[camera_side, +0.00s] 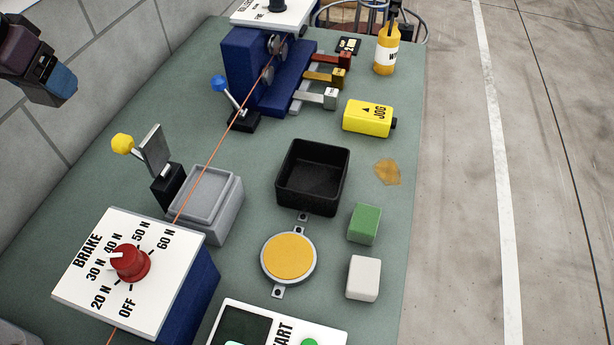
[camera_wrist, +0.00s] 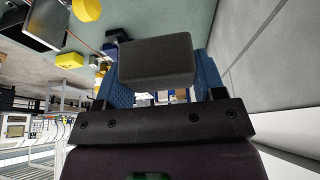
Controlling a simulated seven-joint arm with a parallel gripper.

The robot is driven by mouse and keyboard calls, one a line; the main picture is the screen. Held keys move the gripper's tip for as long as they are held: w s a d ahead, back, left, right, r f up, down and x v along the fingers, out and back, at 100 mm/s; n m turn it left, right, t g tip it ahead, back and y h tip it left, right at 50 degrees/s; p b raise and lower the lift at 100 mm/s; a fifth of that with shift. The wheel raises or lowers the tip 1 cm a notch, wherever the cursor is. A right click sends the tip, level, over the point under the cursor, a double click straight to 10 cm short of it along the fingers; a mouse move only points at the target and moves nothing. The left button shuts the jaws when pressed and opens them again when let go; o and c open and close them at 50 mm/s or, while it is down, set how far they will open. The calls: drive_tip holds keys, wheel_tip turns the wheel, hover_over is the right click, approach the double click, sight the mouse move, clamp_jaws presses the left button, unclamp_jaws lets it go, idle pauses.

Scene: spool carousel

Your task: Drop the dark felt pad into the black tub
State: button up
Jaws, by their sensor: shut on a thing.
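The black tub (camera_side: 306,201) stands open and empty near the middle of the green table in the side view. The dark felt pad (camera_wrist: 156,60) is a dark grey block in the wrist view, held between blue fingers. My gripper (camera_side: 60,86) is at the upper left of the side view, raised near the wall and well away from the tub. It is shut on the pad. I cannot clearly make out the pad in the side view.
Around the tub are a grey block with a recess (camera_side: 203,195), a yellow round pad (camera_side: 289,256), green (camera_side: 364,224) and white (camera_side: 363,278) blocks, and a yellow JOG box (camera_side: 368,118). An orange line (camera_side: 223,135) runs left of the tub. A brake box (camera_side: 75,285) stands front left.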

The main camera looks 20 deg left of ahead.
drive_tip(key=w+d+f+m+h, duration=0.1)
drive_tip(key=w+d+m, duration=0.1)
drive_tip(key=w+d, duration=0.55)
drive_tip(key=w+d+f+m+h, duration=0.1)
drive_tip(key=w+d+m, duration=0.25)
drive_tip(key=d, duration=0.75)
drive_tip(key=d+f+m+g+h, duration=0.1)
drive_tip(key=d+f+m, duration=0.15)
drive_tip(key=d, duration=0.75)
drive_tip(key=d+f+m, duration=0.1)
drive_tip(key=d+f, duration=0.3)
drive_tip(key=d, duration=0.6)
drive_tip(key=shift+a+f, duration=0.1)
drive_tip(key=shift+f, duration=2.25)
drive_tip(key=o, duration=1)
drive_tip(key=shift+c, duration=0.2)
